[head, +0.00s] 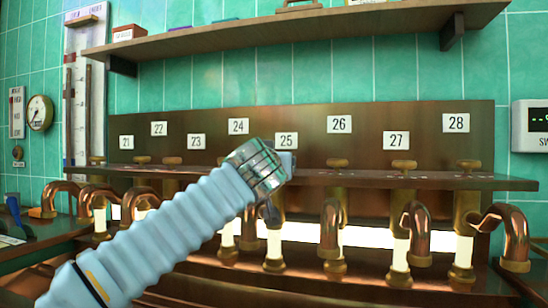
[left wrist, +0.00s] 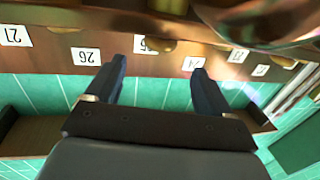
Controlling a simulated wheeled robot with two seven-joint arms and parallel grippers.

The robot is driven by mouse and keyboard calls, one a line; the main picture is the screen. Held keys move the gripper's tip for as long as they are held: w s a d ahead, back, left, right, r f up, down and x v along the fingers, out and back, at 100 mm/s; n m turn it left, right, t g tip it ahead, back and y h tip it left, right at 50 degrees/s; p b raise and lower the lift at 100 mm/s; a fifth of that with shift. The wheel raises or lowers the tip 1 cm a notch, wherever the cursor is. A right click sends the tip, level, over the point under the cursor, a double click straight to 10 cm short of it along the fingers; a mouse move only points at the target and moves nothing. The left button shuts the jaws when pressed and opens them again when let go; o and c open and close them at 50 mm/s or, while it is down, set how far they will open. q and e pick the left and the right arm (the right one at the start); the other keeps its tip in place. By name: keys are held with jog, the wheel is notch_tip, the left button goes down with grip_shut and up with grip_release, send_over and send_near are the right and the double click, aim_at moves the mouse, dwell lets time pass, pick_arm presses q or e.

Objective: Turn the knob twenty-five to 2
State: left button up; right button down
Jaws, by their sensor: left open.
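The label 25 (head: 286,140) is on the brown panel, and the knob below it is hidden behind my left gripper in the head view. In the left wrist view, which is upside down, a brass knob (left wrist: 167,47) shows beside the partly covered 25 label (left wrist: 147,44). My left gripper (left wrist: 160,68) is open, with its two dark fingers on either side of that knob's place and nothing seen between them. Contact with the knob cannot be told. My right gripper is not in view.
Neighbouring brass knobs stand under labels 26 (head: 337,163) and 27 (head: 404,166), close on the right. Copper pipes (head: 416,230) curve out below the ledge (head: 420,181). A wooden shelf (head: 300,30) runs above. A gauge (head: 39,113) hangs at the left.

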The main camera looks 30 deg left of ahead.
pick_arm(q)
jog(key=p+x, duration=0.2)
jog(key=x, duration=0.6)
jog(key=shift+p, duration=0.35)
jog(key=shift+w+a, duration=0.1)
jog(key=shift+w, duration=0.2)
jog(key=shift+c, duration=0.5)
jog(key=shift+f, duration=0.1)
jog(key=c, duration=1)
